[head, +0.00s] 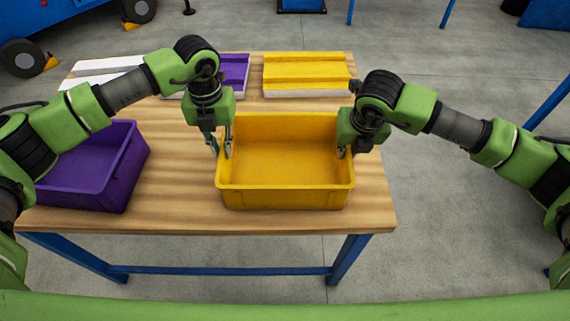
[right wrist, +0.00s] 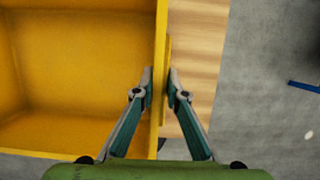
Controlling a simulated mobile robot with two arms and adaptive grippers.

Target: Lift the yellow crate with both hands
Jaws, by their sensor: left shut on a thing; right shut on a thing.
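The yellow crate (head: 285,198) is open and empty, at the right front of the wooden table (head: 180,190). My left gripper (head: 221,150) is shut on the crate's left wall, with one finger outside and one inside. My right gripper (head: 342,150) is at the crate's right wall. In the right wrist view the crate's wall (right wrist: 161,50) runs between the fingers of my right gripper (right wrist: 160,88), which is shut on it. The crate looks level; I cannot tell whether its bottom touches the table.
A purple crate (head: 88,190) stands at the table's left front. Purple (head: 237,75), yellow (head: 300,70) and white (head: 110,66) panels lie along the back of the table. Bare wood lies between the two crates. Grey floor surrounds the table.

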